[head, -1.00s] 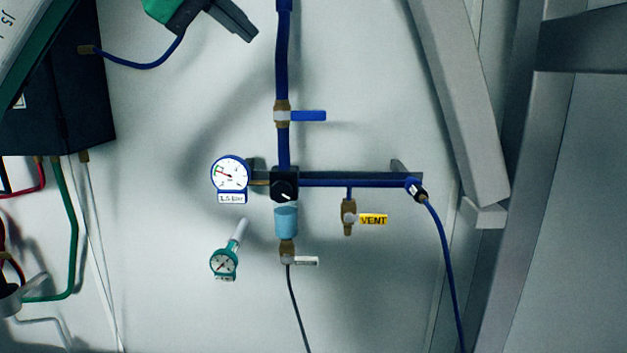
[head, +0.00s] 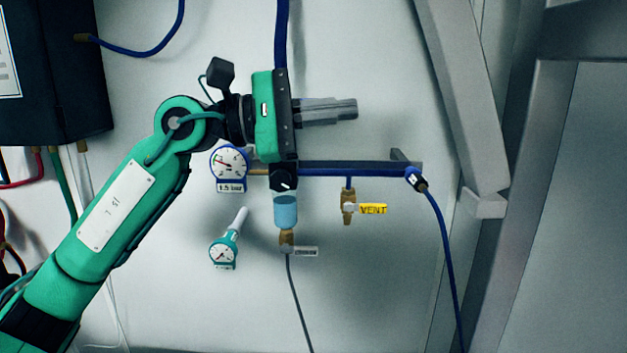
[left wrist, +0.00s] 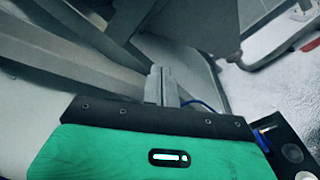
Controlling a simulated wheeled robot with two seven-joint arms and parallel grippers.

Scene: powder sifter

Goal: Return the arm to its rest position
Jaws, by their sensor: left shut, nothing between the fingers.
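My left arm comes in from the lower left in the head view, green with black joints. Its gripper (head: 330,109) points right, in front of the upper blue pipe and above the horizontal pipe. The fingers are together with nothing between them. In the left wrist view the closed fingers (left wrist: 160,86) point away over the green gripper body. The blue-handled valve on the upper pipe is hidden behind the gripper. My right gripper is in neither view.
The wall panel carries a 1.5 bar gauge (head: 229,162), a light blue filter bowl (head: 286,210), a yellow VENT tag (head: 373,209) and a small teal gauge (head: 223,252). A dark box (head: 60,80) is at upper left. Grey metal beams (head: 465,100) stand at right.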

